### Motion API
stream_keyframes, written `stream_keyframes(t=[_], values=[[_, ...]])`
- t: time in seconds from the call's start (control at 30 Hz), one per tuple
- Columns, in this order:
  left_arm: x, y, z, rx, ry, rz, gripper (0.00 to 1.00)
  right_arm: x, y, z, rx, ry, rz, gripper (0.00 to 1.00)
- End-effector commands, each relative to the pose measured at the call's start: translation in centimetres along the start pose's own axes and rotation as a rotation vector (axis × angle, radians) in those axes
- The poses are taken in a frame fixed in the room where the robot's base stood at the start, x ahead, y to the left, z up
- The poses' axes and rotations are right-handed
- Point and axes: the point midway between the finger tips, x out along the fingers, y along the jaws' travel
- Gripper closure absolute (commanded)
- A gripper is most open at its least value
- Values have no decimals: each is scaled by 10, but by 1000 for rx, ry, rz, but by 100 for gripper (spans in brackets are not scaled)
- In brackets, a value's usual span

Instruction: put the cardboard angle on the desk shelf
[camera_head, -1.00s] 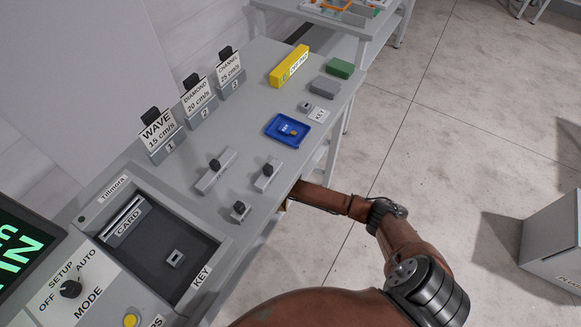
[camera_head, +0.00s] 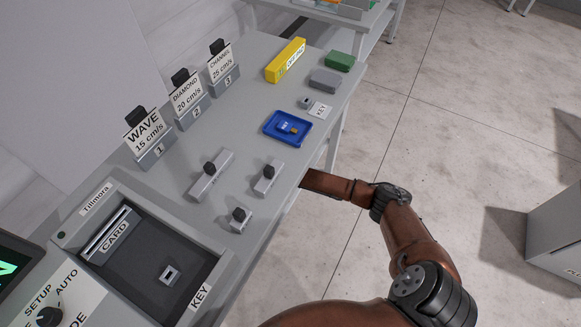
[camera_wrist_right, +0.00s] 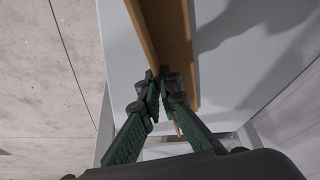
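In the right wrist view, the cardboard angle (camera_wrist_right: 177,45) is a long brown folded strip running up out of the top edge. My right gripper (camera_wrist_right: 160,84) has its two green-and-black fingers closed about one flange of it near the angle's lower end. A pale grey panel (camera_wrist_right: 230,75) lies behind the angle and carries its shadow. I cannot tell whether the angle touches it, or whether this panel is the desk shelf. In the head view, my right arm reaches in under the desk (camera_head: 262,213), which hides its gripper. My left gripper is not in view.
On the desktop stand numbered card holders (camera_head: 193,112), a blue tray (camera_head: 270,138), a yellow box (camera_head: 286,60), grey and green blocks (camera_head: 340,61), small knobbed fixtures (camera_head: 212,177) and a control console (camera_head: 195,243). Floor to the right is open, up to a grey cabinet (camera_head: 550,235).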

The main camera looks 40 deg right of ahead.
Motion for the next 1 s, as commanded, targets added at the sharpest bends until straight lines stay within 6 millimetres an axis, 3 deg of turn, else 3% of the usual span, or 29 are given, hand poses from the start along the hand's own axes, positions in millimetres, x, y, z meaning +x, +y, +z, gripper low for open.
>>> stream_keyframes(t=[0.5,0.8,1.0], values=[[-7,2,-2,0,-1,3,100,6,0,2,1,1,-1,100],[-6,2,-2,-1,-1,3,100,6,0,2,0,1,-1,78],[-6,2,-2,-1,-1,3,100,6,0,2,0,1,-1,78]])
